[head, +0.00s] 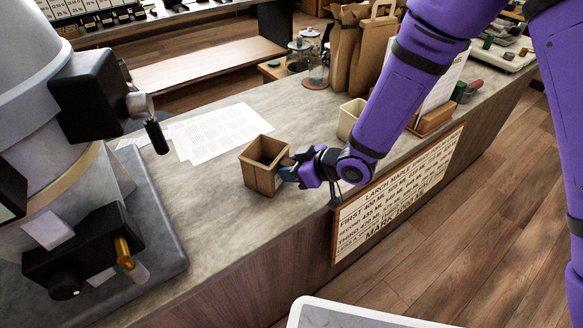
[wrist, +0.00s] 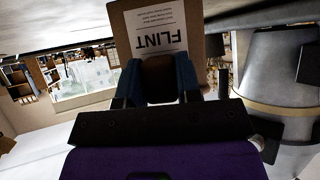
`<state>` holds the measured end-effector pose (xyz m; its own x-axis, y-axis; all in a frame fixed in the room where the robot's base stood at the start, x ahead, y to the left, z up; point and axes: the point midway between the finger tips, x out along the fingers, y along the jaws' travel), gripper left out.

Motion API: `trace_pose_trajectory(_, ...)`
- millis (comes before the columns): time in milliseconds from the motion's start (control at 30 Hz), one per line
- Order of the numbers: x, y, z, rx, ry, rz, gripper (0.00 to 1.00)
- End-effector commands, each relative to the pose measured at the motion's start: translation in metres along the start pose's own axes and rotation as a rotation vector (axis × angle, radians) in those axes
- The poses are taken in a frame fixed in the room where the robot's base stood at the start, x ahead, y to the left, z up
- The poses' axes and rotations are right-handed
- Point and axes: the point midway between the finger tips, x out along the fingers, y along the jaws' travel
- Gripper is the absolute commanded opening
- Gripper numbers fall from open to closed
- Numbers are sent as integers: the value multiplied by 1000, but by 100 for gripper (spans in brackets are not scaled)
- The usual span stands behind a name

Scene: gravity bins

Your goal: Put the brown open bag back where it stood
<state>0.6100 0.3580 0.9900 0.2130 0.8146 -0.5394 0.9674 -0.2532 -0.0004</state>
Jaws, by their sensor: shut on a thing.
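The brown open bag (head: 258,178) is a small box-shaped bag with an open, dark top. It is at the counter's middle in the head view, upright or nearly so. My gripper (head: 287,174) is at its right side, shut on it. In the wrist view the bag's face (wrist: 197,16) carries a white label reading FLINT, upside down, beyond my blue fingers (wrist: 158,80). I cannot tell whether the bag's base touches the counter.
The counter (head: 205,215) has bare room in front of the bag. Printed sheets (head: 222,131) lie behind it. A cream container (head: 350,117) stands to the right, with taller paper bags (head: 372,60) and glass jars (head: 317,68) farther back. A large grey machine (head: 60,190) fills the left.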

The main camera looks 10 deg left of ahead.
Motion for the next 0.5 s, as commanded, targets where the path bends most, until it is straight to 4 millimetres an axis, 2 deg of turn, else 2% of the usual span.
trace_pose_trajectory(500, 3, 0, 4, 0, 0, 0, 0)
